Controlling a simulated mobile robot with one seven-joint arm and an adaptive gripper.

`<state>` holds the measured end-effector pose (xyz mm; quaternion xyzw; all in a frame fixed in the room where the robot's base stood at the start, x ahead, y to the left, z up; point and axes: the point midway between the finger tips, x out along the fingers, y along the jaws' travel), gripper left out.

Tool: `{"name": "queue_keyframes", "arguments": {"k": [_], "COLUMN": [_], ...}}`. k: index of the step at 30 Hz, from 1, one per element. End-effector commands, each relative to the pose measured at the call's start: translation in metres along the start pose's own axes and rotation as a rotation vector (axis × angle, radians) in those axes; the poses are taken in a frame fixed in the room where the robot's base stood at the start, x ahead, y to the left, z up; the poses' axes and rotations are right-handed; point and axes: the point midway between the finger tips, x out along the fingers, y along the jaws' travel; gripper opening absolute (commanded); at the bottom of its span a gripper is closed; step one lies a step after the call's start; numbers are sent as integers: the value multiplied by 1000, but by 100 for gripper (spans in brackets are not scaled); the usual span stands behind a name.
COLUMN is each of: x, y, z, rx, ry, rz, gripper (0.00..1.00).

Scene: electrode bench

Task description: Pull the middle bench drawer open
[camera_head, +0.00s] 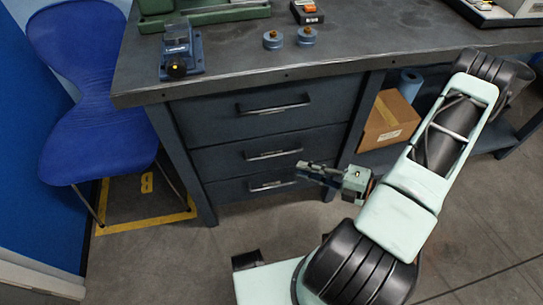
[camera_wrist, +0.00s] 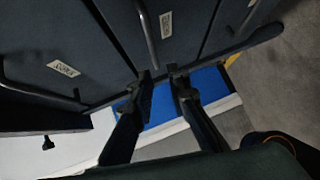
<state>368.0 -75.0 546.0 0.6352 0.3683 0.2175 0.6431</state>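The middle drawer (camera_head: 222,160) is a dark grey front in the bench, flush with the drawers above and below. Its metal bar handle (camera_head: 273,155) runs level across it. In the wrist view the middle handle (camera_wrist: 147,32) runs down towards my fingertips, beside a small pale label. My gripper (camera_head: 306,170) is at the right side of the drawers, just below the right end of the middle handle. In the wrist view my gripper (camera_wrist: 164,74) shows two fingers apart with a gap between them. Nothing is held. I cannot tell whether a fingertip touches the handle.
The top drawer handle (camera_head: 273,107) and bottom drawer handle (camera_head: 272,185) lie close above and below. A cardboard box (camera_head: 389,122) sits on the shelf right of the drawers. A blue chair (camera_head: 92,110) stands at the left. The floor before the drawers is clear.

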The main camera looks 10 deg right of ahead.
Motion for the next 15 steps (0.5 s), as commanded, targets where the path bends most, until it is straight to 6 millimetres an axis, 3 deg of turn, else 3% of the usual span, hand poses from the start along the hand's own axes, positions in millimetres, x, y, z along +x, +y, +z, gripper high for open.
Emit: {"name": "queue_keyframes", "arguments": {"k": [8,15], "x": [18,63], "y": [2,3], "z": [8,10], "rx": [81,77], "ry": [-65,-61], "rz": [67,64], "gripper": [15,15]}}
